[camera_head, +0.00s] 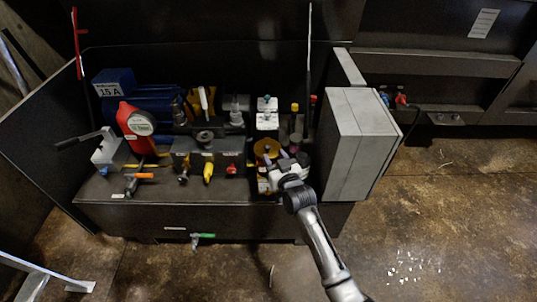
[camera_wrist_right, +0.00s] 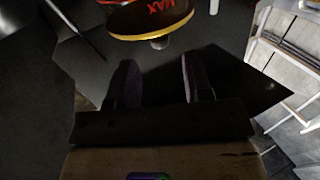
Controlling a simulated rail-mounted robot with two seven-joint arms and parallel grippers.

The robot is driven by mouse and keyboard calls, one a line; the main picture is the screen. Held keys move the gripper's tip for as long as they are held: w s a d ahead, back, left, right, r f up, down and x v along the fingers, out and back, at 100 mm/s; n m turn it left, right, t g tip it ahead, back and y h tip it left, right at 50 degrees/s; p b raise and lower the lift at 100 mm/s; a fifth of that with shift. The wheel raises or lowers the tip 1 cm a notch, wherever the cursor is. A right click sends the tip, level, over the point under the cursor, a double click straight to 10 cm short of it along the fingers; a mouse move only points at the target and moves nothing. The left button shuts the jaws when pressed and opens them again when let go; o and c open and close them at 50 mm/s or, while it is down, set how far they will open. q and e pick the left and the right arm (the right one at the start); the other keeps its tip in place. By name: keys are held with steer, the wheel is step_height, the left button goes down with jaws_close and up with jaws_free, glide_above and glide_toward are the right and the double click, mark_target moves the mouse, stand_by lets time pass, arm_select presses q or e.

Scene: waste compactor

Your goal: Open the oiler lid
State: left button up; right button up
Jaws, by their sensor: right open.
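A round amber part (camera_head: 265,147), which looks like the oiler, stands at the right end of the machine bench in the head view. I cannot make out its lid clearly. My right gripper (camera_head: 275,159) is right in front of it, partly covering it. In the right wrist view, a dark round part with a yellow rim and red "MAX" lettering (camera_wrist_right: 150,17) is at the top, beyond the fingertips. My right gripper (camera_wrist_right: 160,80) is open there, with nothing seen between its two fingers. My left gripper is not in view.
A grey box-like door (camera_head: 352,145) stands close to the right of my right arm. The floor at the right (camera_head: 460,210) is mostly clear.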

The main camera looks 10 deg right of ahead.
mark_target(269, 149)
steer(key=b+x, duration=0.1)
steer(key=x, duration=0.2)
steer(key=shift+w+f+b, duration=0.2)
steer(key=shift+b, duration=0.15)
steer(key=shift+w+a+r+b, duration=0.1)
steer(key=shift+w+a+b, duration=0.25)
steer(key=shift+w, duration=0.4)
steer(key=shift+c, duration=0.3)
jaws_close()
steer(key=shift+d, duration=0.1)
